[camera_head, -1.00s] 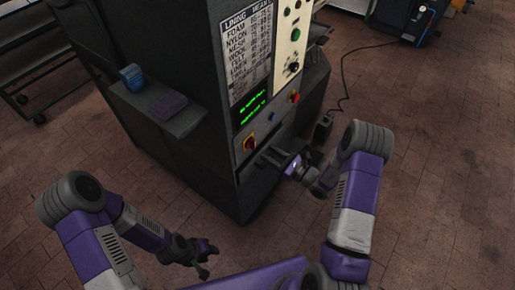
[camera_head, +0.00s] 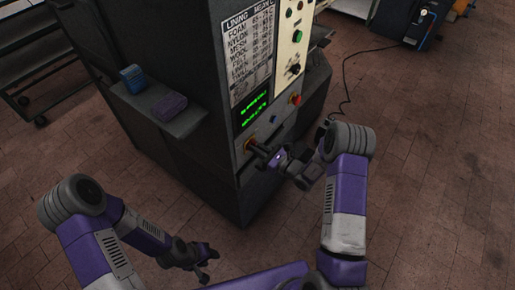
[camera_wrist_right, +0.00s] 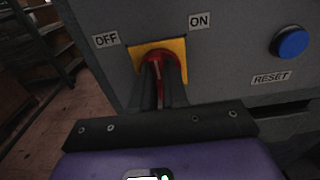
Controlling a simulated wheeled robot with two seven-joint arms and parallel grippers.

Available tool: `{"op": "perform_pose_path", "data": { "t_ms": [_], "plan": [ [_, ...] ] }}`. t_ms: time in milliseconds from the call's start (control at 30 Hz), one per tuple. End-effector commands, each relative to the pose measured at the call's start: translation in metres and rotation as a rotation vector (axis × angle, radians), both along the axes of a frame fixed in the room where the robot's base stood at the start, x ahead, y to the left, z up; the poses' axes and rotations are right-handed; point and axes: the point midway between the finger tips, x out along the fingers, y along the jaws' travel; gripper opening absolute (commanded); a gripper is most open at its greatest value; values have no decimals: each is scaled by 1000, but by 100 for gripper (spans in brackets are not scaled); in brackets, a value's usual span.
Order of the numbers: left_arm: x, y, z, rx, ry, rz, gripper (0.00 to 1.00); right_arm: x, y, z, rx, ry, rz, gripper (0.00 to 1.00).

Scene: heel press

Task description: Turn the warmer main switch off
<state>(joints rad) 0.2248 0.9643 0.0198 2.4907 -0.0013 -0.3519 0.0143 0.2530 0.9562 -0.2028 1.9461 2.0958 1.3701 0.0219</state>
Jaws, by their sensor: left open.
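The warmer main switch (camera_wrist_right: 175,58) is a red rotary handle on a yellow plate, with an OFF label (camera_wrist_right: 106,40) at its upper left and an ON label (camera_wrist_right: 199,20) at its upper right. My right gripper (camera_wrist_right: 160,88) is at the switch, with its dark fingers on both sides of the red handle, close against it. The fingers hide part of the handle, so its exact angle is hard to tell. In the head view my right gripper (camera_head: 255,151) reaches the lower left of the machine's front panel. My left gripper (camera_head: 206,263) is open and empty, low and away from the machine.
A blue button (camera_wrist_right: 291,43) above a RESET label sits right of the switch. The dark machine (camera_head: 195,60) carries a green display (camera_head: 252,109), a red knob (camera_head: 295,99) and a side shelf (camera_head: 150,108). A cable (camera_head: 344,85) lies on open floor at right.

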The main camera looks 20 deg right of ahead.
Motion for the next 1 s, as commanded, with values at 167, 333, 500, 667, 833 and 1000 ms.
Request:
{"op": "perform_pose_path", "data": {
  "t_ms": [167,333,500,667,833,1000],
  "plan": [
    [0,0,0,0,0,0,43,0,0,0,0,0,0,0],
    [0,0,-1,0,0,0,43,0,0,0,-7,-6,0,0],
    [0,0,-5,0,0,0,43,0,0,-1,-44,-36,-1,0],
    [0,0,-12,0,0,0,43,-1,0,-2,-120,-94,-1,0],
    [0,0,-23,0,0,0,43,-1,0,-3,-231,-180,-1,0],
    [0,0,-33,0,0,0,43,-1,0,-3,-347,-271,0,0]
  ]
}}
